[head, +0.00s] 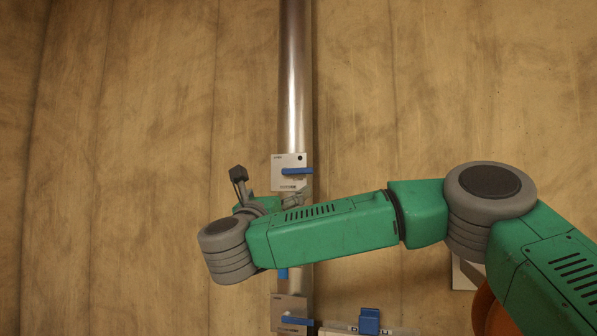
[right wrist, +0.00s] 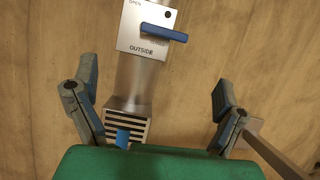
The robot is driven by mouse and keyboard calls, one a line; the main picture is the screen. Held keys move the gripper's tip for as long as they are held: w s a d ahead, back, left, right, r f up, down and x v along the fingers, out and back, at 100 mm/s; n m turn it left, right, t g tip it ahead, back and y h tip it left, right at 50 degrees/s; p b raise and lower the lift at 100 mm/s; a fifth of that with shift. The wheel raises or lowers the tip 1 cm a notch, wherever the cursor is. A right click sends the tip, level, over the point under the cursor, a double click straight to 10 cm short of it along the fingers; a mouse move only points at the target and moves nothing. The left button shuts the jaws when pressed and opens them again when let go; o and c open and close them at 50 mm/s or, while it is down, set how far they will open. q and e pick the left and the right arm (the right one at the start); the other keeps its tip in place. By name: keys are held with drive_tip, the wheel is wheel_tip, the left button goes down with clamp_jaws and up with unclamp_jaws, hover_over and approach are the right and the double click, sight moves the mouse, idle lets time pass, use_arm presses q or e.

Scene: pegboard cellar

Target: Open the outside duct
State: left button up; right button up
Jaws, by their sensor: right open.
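A metal plate marked OUTSIDE (right wrist: 134,38) sits on a vertical duct, with OPEN printed at its upper left. Its blue handle (right wrist: 165,33) lies nearly level, pointing right, and partly covers other lettering. In the head view, the upper plate (head: 280,180) with a blue handle (head: 297,171) appears to be the same one; its lettering is too small to read. My right gripper (right wrist: 152,78) is open and empty, its fingers wide apart on either side of the duct, below the plate. In the head view the right gripper (head: 265,187) is partly hidden by my arm. My left gripper is out of view.
A slatted vent (right wrist: 130,128) with a blue tab is below the OUTSIDE plate. A lower plate (head: 283,304) with another blue handle and a further blue handle (head: 369,321) stand near the bottom of the head view. The wooden wall (head: 150,90) is bare left of the pipe (head: 295,75).

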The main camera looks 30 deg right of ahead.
sight(295, 169)
drive_tip(key=shift+m+h, duration=0.4)
drive_tip(key=p+x, duration=0.1)
drive_tip(key=x, duration=0.2)
drive_tip(key=r+p+x, duration=0.1)
drive_tip(key=x, duration=0.2)
drive_tip(key=p+x, duration=0.2)
drive_tip(key=x, duration=0.1)
drive_tip(key=shift+a+r, duration=0.25)
drive_tip(key=shift+a, duration=0.15)
drive_tip(key=shift+g, duration=0.3)
drive_tip(key=w+d, duration=0.1)
drive_tip(key=d+p, duration=0.1)
drive_tip(key=d, duration=0.1)
drive_tip(key=w+d+r+p, duration=0.1)
drive_tip(key=d, duration=0.1)
drive_tip(key=shift+w+d, duration=0.15)
drive_tip(key=shift+w, duration=0.2)
drive_tip(key=shift+a+r, duration=0.1)
drive_tip(key=shift+a, duration=0.65)
drive_tip(key=c, duration=0.5)
drive_tip(key=shift+s+a+r, duration=0.1)
drive_tip(key=c, duration=1.1)
drive_tip(key=shift+d, duration=0.25)
